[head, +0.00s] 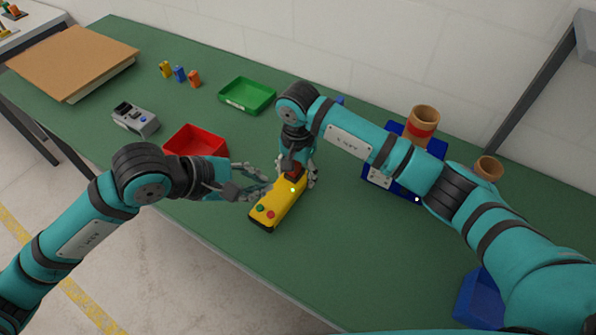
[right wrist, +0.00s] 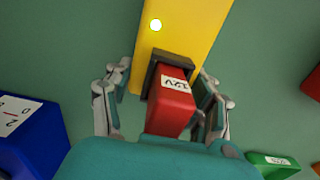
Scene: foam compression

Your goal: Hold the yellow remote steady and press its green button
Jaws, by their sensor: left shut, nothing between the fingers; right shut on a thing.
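The yellow remote (head: 281,205) lies on the green table, its near end toward the front edge. A green button (head: 260,209) and a red button (head: 270,215) show near that end. A red block marked 12V (right wrist: 170,105) sits in a dark socket at the remote's far end. My right gripper (head: 300,178) is shut on the yellow remote there; its fingers flank the remote and block in the right wrist view (right wrist: 165,90). My left gripper (head: 262,182) is shut and empty, just left of the remote, beyond the green button. I cannot tell whether it touches the remote.
A red tray (head: 195,136) stands left of the remote, with a grey device (head: 134,118) farther left. A green tray (head: 246,94) is behind. A blue stand (head: 409,184) is to the right.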

